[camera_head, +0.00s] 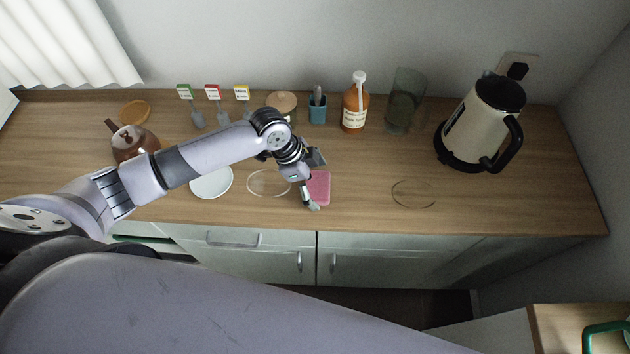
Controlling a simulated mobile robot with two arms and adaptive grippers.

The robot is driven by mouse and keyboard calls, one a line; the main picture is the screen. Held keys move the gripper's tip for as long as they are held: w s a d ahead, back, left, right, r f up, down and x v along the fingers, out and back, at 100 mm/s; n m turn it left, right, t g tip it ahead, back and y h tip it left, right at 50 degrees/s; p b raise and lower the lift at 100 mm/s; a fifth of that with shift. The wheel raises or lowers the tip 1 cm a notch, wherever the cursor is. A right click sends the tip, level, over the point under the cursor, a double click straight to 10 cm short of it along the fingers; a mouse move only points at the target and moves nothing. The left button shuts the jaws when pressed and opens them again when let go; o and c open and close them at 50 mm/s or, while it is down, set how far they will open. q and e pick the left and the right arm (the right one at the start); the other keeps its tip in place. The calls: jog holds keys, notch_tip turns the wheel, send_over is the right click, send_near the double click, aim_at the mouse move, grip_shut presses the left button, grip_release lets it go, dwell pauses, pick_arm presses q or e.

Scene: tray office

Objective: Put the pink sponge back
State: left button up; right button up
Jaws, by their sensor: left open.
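A pink sponge (320,188) lies flat on the wooden counter near its front edge, in the middle of the head view. My left gripper (316,183) is open over the sponge's left side. One finger reaches down at the sponge's left edge and the other is above its top end. I cannot tell whether the fingers touch it. Part of the sponge's left side is hidden by the gripper. My right gripper does not show.
A white plate (211,182) lies left of the sponge. Thin rings (268,196) (413,194) mark the counter. Behind stand a teal holder (317,109), an orange bottle (355,105), a dark glass (403,103) and, at right, a kettle (478,125). A brown teapot (130,142) stands left.

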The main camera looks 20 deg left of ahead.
pick_arm(q)
jog(key=shift+r, duration=0.2)
jog(key=shift+a+r, duration=0.15)
jog(key=shift+r, duration=0.1)
jog(key=b+v, duration=0.1)
jog(key=v, duration=1)
jog(key=shift+b, duration=0.35)
jog(key=shift+s+a+r, duration=0.1)
jog(key=shift+r, duration=0.05)
